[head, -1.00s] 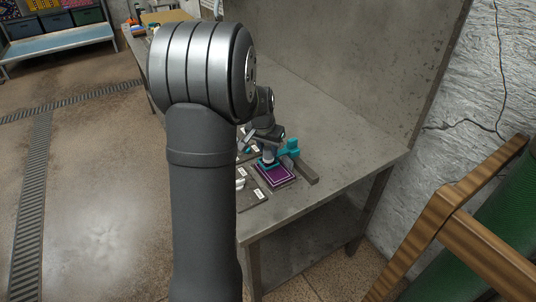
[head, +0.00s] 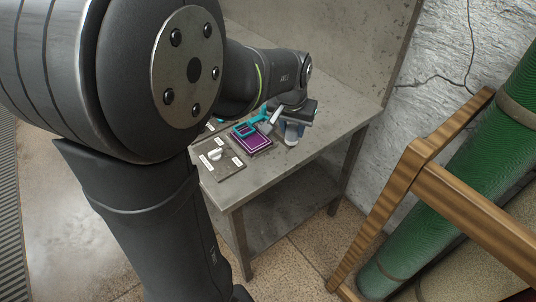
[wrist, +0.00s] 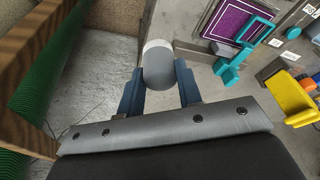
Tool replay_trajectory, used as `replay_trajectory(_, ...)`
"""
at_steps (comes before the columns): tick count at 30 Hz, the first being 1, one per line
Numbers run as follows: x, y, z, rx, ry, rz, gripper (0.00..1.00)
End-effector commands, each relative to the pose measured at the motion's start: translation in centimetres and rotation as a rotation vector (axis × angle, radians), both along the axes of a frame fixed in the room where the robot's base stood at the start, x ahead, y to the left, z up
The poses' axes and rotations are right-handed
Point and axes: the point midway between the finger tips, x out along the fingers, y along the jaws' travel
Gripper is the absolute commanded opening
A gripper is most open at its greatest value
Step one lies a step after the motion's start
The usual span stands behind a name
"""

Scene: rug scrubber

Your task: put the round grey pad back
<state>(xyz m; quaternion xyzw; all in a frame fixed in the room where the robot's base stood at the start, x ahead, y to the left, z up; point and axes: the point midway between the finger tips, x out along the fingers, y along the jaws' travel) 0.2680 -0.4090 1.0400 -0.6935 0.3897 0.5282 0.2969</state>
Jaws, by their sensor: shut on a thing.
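My gripper shows in the wrist view (wrist: 159,70), its two blue-grey fingers shut on a rounded grey piece with a white end, which looks like the round grey pad (wrist: 158,64). In the head view, my gripper (head: 292,130) is small and partly hidden by my arm, near the right-hand edge of the table. The pad's underside is hidden. A purple square with a pale border (head: 249,143) lies to its left on the table. A teal bracket-like piece (head: 250,125) stands beside the purple square and also shows in the wrist view (wrist: 243,50).
A grey board (head: 222,165) with labels and a small white piece lies left of the purple square. A yellow piece (wrist: 292,97) is at the right of the wrist view. A wooden frame (head: 432,165) and green roll (head: 440,195) stand right of the table (head: 320,150).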

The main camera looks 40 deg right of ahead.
Motion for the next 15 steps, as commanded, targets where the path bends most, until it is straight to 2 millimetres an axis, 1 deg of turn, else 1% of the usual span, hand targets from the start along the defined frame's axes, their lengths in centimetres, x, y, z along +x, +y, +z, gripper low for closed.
replay_trajectory(1,-1.9,0.4,-0.1,-0.001,0.000,-0.015,0.03)
replay_trajectory(3,-3.8,1.0,-0.4,-0.001,-0.002,-0.025,0.03)
replay_trajectory(6,-5.8,1.8,-0.8,-0.001,-0.001,-0.034,0.03)
replay_trajectory(8,-6.4,2.0,-1.0,-0.001,0.000,-0.039,0.03)
replay_trajectory(11,-6.2,2.4,-1.6,0.000,0.000,-0.037,0.03)
replay_trajectory(14,-4.5,2.8,-2.6,0.001,0.001,-0.032,0.03)
replay_trajectory(15,-3.6,3.0,-3.2,0.003,0.004,-0.032,0.03)
